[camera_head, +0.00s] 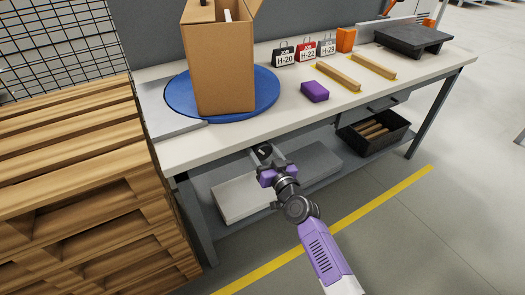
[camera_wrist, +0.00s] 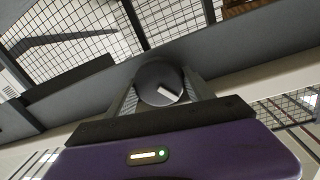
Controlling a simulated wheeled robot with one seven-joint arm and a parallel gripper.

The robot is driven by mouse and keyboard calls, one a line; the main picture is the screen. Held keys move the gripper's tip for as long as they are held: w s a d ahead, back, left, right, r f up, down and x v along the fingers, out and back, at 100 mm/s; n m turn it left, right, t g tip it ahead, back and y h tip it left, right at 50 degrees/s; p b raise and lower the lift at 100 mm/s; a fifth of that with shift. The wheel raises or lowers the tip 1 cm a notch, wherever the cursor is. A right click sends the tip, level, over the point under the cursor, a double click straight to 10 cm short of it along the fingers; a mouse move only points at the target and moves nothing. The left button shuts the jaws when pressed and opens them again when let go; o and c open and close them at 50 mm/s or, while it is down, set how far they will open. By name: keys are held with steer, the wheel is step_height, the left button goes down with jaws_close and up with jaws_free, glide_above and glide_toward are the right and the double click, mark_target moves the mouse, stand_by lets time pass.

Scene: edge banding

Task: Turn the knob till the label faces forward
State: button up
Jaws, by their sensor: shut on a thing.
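A dark round knob (camera_wrist: 158,84) with a white pointer mark sits between the two fingers of my gripper (camera_wrist: 165,94) in the wrist view. The pointer mark slants toward the lower right. In the head view my gripper (camera_head: 266,156) is at the front edge of the bench, shut on the knob, which it mostly hides. A tall open brown cardboard box (camera_head: 222,75) stands upright on a blue round turntable (camera_head: 180,97). The two box sides that I see are plain, and no label shows on them.
The white bench (camera_head: 215,143) also carries a purple block (camera_head: 315,91), black, red and grey job tags (camera_head: 306,50), wooden strips (camera_head: 338,76) and an orange box (camera_head: 345,39). A stack of wooden pallets (camera_head: 75,190) stands close on the left. A crate (camera_head: 372,136) is on the lower shelf.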

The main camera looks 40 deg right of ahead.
steer(key=shift+s+d+m+p, duration=0.1)
steer(key=shift+d+m+p, duration=0.05)
steer(key=shift+m, duration=0.8)
steer(key=shift+d+m+p, duration=0.1)
steer(key=shift+m+p, duration=0.05)
steer(key=shift+m, duration=0.8)
steer(key=o, duration=1.3)
steer(key=shift+o, duration=0.2)
steer(key=shift+a, duration=0.15)
steer(key=v, duration=0.7)
steer(key=shift+s, duration=0.4)
